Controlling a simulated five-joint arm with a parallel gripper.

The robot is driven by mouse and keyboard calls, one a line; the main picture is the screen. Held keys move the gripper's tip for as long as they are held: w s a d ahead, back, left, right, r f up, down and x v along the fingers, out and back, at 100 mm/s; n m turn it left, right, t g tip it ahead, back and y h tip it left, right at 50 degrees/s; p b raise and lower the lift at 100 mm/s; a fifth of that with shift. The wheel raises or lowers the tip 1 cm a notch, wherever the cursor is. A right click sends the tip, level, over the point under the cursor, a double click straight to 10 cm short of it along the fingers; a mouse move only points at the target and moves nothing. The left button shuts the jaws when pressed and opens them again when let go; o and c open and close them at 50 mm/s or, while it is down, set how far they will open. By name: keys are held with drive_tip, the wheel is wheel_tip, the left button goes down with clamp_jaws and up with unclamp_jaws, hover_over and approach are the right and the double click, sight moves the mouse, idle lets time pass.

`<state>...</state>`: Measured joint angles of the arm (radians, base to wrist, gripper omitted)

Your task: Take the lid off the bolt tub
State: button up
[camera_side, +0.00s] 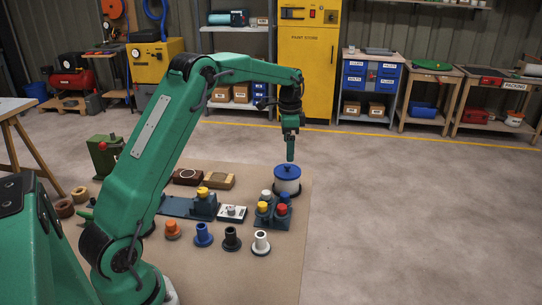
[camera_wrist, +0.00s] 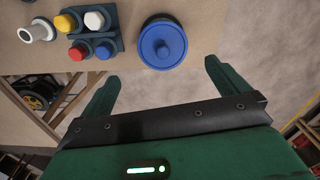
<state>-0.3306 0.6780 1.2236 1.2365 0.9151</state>
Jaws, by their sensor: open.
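My gripper (camera_side: 290,158) points down just above the lid's knob in the side view. In the wrist view my gripper (camera_wrist: 161,85) has its two green fingers wide apart with nothing between them. Whether a fingertip touches the knob cannot be told.
A dark block (camera_side: 272,216) with coloured caps stands close in front of the tub; it also shows in the wrist view (camera_wrist: 90,35). Several flanged pegs, such as a white one (camera_side: 261,243), stand nearer. Bare floor (camera_side: 420,210) lies to the right.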

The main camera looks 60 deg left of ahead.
sight(288, 165)
drive_tip(key=shift+a+f, duration=0.1)
drive_tip(key=shift+f, duration=1.4)
drive_tip(key=shift+w+a+f, duration=0.15)
drive_tip(key=shift+f, duration=2.45)
drive_tip(key=c, duration=0.9)
